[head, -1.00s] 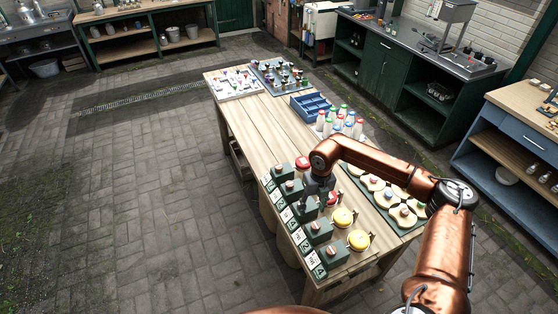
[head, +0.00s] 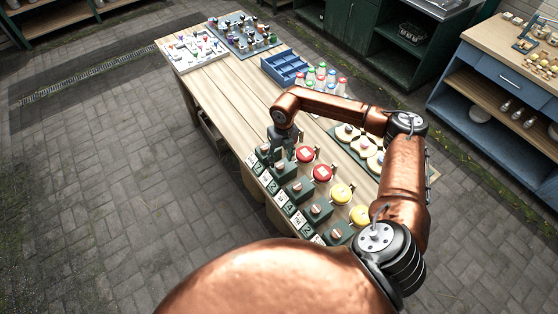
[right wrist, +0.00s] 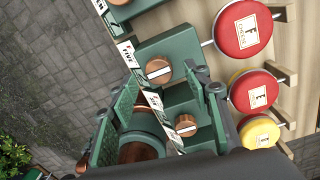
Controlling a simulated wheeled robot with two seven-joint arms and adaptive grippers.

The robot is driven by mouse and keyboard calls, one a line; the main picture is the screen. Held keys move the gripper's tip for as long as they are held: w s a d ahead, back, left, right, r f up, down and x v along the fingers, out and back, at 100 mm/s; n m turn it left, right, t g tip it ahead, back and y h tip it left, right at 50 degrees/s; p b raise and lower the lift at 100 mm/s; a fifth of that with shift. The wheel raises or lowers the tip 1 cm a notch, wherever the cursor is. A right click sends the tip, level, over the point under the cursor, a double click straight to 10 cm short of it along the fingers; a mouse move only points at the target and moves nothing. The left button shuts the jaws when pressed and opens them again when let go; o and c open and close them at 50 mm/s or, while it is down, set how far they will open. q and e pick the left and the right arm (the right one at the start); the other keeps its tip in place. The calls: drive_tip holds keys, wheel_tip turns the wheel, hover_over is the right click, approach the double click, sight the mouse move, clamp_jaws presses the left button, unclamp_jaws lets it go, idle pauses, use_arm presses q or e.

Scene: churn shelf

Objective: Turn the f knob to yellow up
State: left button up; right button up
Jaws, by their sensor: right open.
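Several green boxes with copper knobs stand in a row along the table's near left edge. In the right wrist view one knob (right wrist: 158,70) with a white line lies just ahead of my fingers, and another knob (right wrist: 186,125) shows lower down. Beside the boxes are a red disc (right wrist: 243,26), a second red disc (right wrist: 253,92) and a yellow disc (right wrist: 258,133). White lettered cards (right wrist: 130,53) front the boxes; I cannot surely tell which is f. My right gripper (head: 281,143) is open, above the row's far end, touching unclear. My left gripper is not in view.
The wooden table (head: 222,93) also bears a blue divided tray (head: 284,68), coloured-capped bottles (head: 325,80), a board of round pieces (head: 372,150) and trays at the far end. The floor left is clear.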

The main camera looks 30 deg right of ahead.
sight(280, 164)
drive_tip(key=shift+a+f, duration=0.15)
drive_tip(key=shift+f, duration=1.35)
drive_tip(key=shift+c, duration=0.3)
drive_tip(key=c, duration=1.1)
